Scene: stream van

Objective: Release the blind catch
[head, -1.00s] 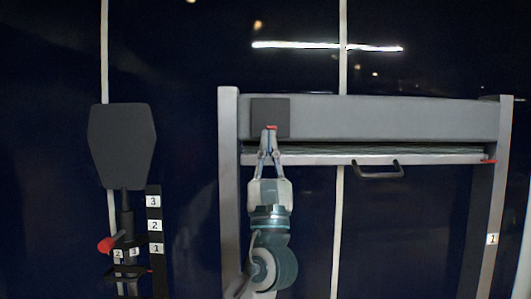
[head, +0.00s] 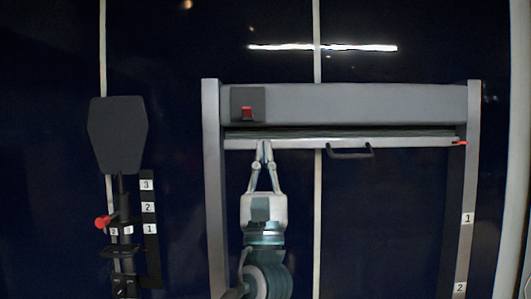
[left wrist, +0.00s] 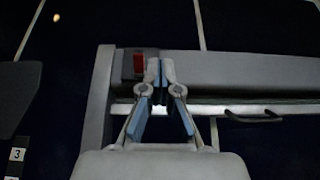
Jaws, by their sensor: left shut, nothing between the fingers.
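The blind is a grey frame with a top housing (head: 350,104) and a pale bottom rail (head: 300,143) close under it. A red catch (head: 247,113) sits on a dark square plate (head: 240,94) at the housing's left end. The red catch also shows in the left wrist view (left wrist: 139,63), just left of my fingertips. My left gripper (head: 266,146) is shut and empty, its tips in front of the rail, below and right of the catch in the head view and apart from it. A dark handle (head: 350,153) hangs from the rail. My right gripper is in neither view.
A dark headrest-like panel (head: 118,135) on a post stands to the left, with a red knob (head: 102,222) and a numbered strip (head: 149,207). The frame's right post (head: 473,180) carries number labels and a red mark near the rail. The area under the rail is open.

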